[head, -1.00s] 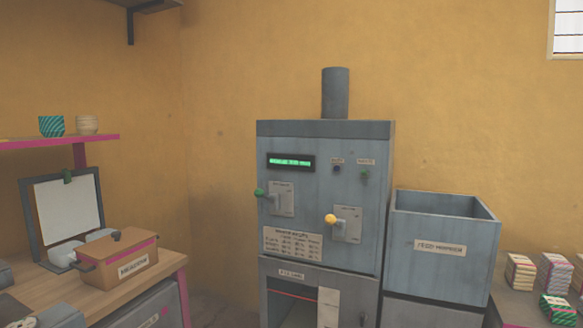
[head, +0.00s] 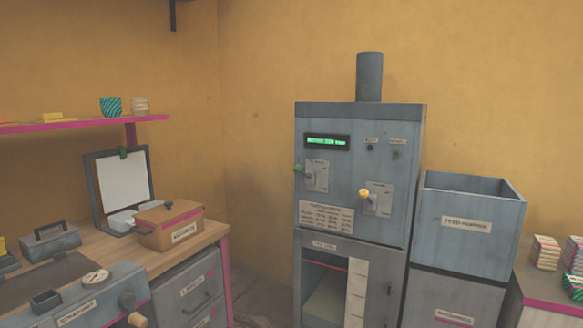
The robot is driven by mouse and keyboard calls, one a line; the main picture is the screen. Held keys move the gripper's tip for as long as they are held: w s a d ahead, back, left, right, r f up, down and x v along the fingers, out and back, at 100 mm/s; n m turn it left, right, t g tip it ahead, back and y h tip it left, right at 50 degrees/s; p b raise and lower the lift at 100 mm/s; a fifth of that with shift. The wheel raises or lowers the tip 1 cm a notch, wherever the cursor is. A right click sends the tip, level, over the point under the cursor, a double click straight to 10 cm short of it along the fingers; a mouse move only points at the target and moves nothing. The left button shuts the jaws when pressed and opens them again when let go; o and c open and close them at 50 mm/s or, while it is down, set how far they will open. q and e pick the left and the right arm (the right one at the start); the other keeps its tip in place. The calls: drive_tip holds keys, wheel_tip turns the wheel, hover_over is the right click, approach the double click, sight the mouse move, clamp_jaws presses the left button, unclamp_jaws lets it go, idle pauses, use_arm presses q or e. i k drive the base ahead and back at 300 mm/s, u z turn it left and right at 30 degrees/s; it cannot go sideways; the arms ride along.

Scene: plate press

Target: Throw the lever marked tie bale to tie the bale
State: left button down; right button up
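A tall grey press (head: 330,168) stands against the yellow wall right of centre. Two levers stick out of its front plates: one with a green knob (head: 298,168) on the left and one with a yellow knob (head: 364,192) on the right, a little lower. The small labels above the levers are too blurred to read, so I cannot tell which is marked tie bale. A green lit display (head: 327,141) sits above them. Below is a chamber opening (head: 325,285) with a pale surface inside. Neither of my grippers shows.
A feed hopper (head: 472,243) stands to the press's right, with stacked bundles (head: 545,253) beyond. At left, a wooden bench (head: 205,238) holds a brown box (head: 167,228) and a hinged frame (head: 121,185). A gap of floor (head: 258,290) separates bench and press.

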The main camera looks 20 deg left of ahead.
sight(298, 169)
drive_tip(key=k, duration=1.05)
drive_tip(key=u, duration=0.45)
drive_tip(key=i, duration=0.6)
drive_tip(key=u, duration=0.65)
drive_tip(key=i, duration=1.1)
drive_tip(key=z, duration=1)
drive_tip(key=i, duration=0.7)
drive_tip(key=z, duration=0.75)
